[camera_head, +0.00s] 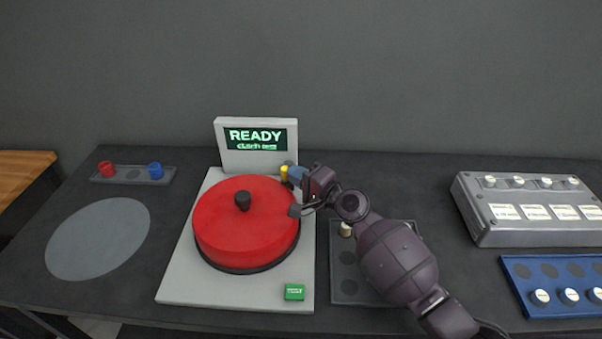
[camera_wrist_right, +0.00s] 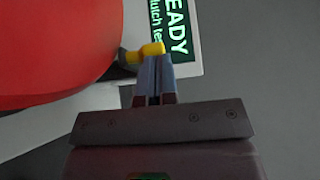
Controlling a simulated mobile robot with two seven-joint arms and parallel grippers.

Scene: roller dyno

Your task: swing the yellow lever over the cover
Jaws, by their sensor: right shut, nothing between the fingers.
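The yellow lever (camera_head: 284,173) is a small stub at the back right of the red cover (camera_head: 232,222). In the wrist view the yellow lever (camera_wrist_right: 151,49) lies sideways, its grey end by the red cover's edge (camera_wrist_right: 113,62). The round red cover with a black knob (camera_head: 243,201) sits on the light grey machine. My right gripper (camera_head: 294,173) is shut and empty, right at the lever. In the wrist view its blue-grey fingertips (camera_wrist_right: 158,62) overlap the lever's yellow part; I cannot tell whether they touch. My left gripper is out of view.
The machine's screen (camera_head: 255,139) reads READY behind the cover. A green button (camera_head: 294,292) is at its front right. A tray with red and blue pieces (camera_head: 131,174) is at left. A grey box (camera_head: 530,212) and blue tray (camera_head: 555,288) stand at right.

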